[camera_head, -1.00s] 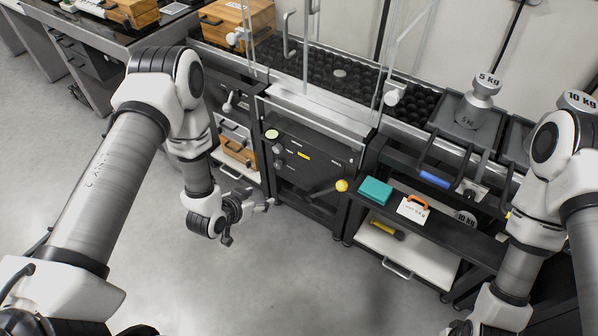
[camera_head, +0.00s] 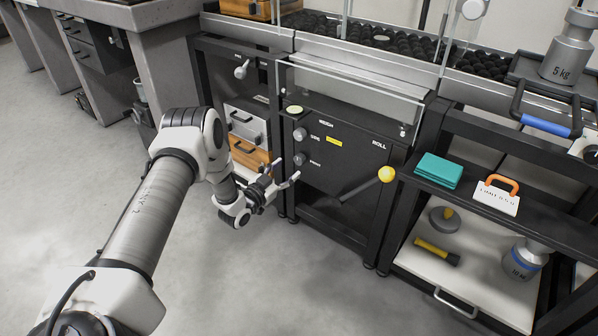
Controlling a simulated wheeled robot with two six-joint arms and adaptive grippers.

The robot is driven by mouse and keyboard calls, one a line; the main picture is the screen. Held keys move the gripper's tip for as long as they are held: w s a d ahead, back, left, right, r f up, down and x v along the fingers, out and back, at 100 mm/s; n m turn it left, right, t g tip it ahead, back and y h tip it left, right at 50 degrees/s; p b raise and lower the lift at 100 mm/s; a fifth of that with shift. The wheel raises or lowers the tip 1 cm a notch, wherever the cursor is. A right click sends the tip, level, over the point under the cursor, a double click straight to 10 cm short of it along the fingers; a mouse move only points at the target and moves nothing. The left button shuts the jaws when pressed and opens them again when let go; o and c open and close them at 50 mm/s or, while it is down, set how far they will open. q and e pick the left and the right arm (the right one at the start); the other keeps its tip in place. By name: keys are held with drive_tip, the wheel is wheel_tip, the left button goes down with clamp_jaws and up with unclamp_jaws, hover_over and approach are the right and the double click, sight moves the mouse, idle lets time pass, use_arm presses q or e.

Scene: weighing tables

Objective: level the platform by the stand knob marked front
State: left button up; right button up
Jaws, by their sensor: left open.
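The stand (camera_head: 345,155) has a dark front panel with two small round knobs at its left side. The upper knob (camera_head: 299,134) and the lower knob (camera_head: 299,160) each have a small label, too small to read surely. A round pale green disc (camera_head: 294,109) sits above them, perhaps a level. My left gripper (camera_head: 288,169) is open and empty, its fingers pointing toward the panel just left of and below the lower knob. Contact cannot be told. The platform top (camera_head: 355,75) shows as a clear-edged ledge above the panel.
A lever with a yellow ball (camera_head: 387,174) sticks out from the panel's right side, by the word ROLL. Wooden and white drawers (camera_head: 247,150) stand at left. The front floor is clear.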

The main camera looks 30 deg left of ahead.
sight(298, 161)
use_arm(q)
drive_tip(key=w, duration=0.1)
drive_tip(key=w+b, duration=0.1)
drive_tip(key=w, duration=0.1)
drive_tip(key=w+b, duration=0.1)
drive_tip(key=w, duration=0.1)
drive_tip(key=shift+d+f, duration=0.2)
drive_tip(key=shift+f, duration=0.05)
drive_tip(key=shift+w+r, duration=0.15)
drive_tip(key=shift+w, duration=0.25)
drive_tip(key=c, duration=1.2)
drive_tip(key=shift+o, duration=0.3)
use_arm(e)
wheel_tip(298, 161, down, 3)
drive_tip(key=shift+f, duration=0.1)
use_arm(q)
drive_tip(key=shift+r, duration=0.15)
use_arm(e)
drive_tip(key=shift+r, duration=0.3)
use_arm(q)
drive_tip(key=shift+m+p, duration=0.75)
drive_tip(key=shift+m, duration=0.25)
drive_tip(key=shift+d+m+p, duration=0.1)
drive_tip(key=shift+m+p, duration=0.7)
drive_tip(key=shift+m, duration=0.3)
drive_tip(key=shift+m+p, duration=1.05)
drive_tip(key=shift+m, duration=0.75)
use_arm(e)
drive_tip(key=shift+r, duration=2.5)
